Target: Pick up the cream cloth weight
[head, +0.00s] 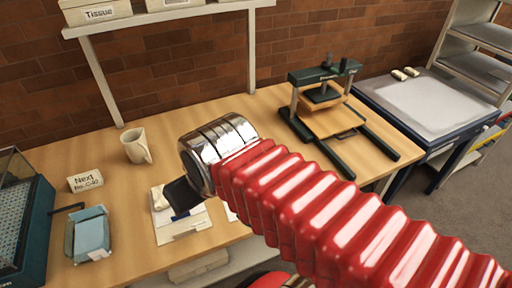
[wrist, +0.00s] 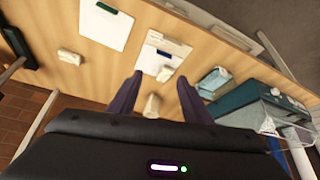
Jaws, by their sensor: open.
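My gripper (head: 183,195) is open and empty above the wooden table. In the wrist view its two dark fingers (wrist: 160,78) stand apart. A small cream piece (wrist: 165,73), probably the cloth weight, lies on a white sheet with a blue strip (wrist: 150,63), beyond the fingertips. In the head view the cream piece (head: 160,198) shows just left of my gripper, which partly covers the sheet (head: 185,232). Another cream piece (wrist: 70,57) lies left in the wrist view; my red arm probably hides it in the head view. I cannot tell which is cloth.
A cream mug (head: 137,145), a "Next" card (head: 85,181), a blue box (head: 88,235) and a teal case (head: 22,235) stand on the left. A dark press (head: 325,95) stands back right. A shelf (head: 180,14) rises behind. Two pale pieces (head: 405,73) lie on the side table.

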